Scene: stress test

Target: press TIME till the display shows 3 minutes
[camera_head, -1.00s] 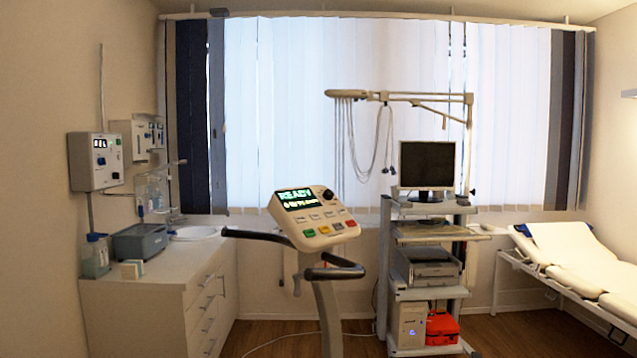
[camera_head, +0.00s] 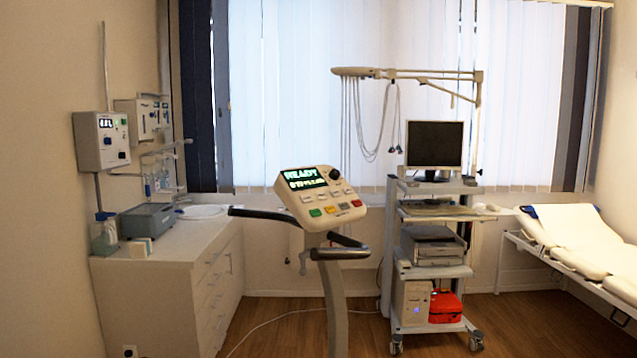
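A cream control console (camera_head: 320,199) tops a post with dark handlebars in the middle of the view. Its green-lit display (camera_head: 304,179) reads READY, with a second line too blurred to read for certain. A black knob sits at the console's upper right. The key labels are too small to read, so I cannot tell which key is TIME. My gripper is not in view.
A white drawer counter (camera_head: 150,285) with a sink stands at the left, below wall-mounted units (camera_head: 102,140). A wheeled cart (camera_head: 432,272) with a monitor stands right of the console. A couch (camera_head: 570,240) is at the far right. A cable crosses the open wooden floor.

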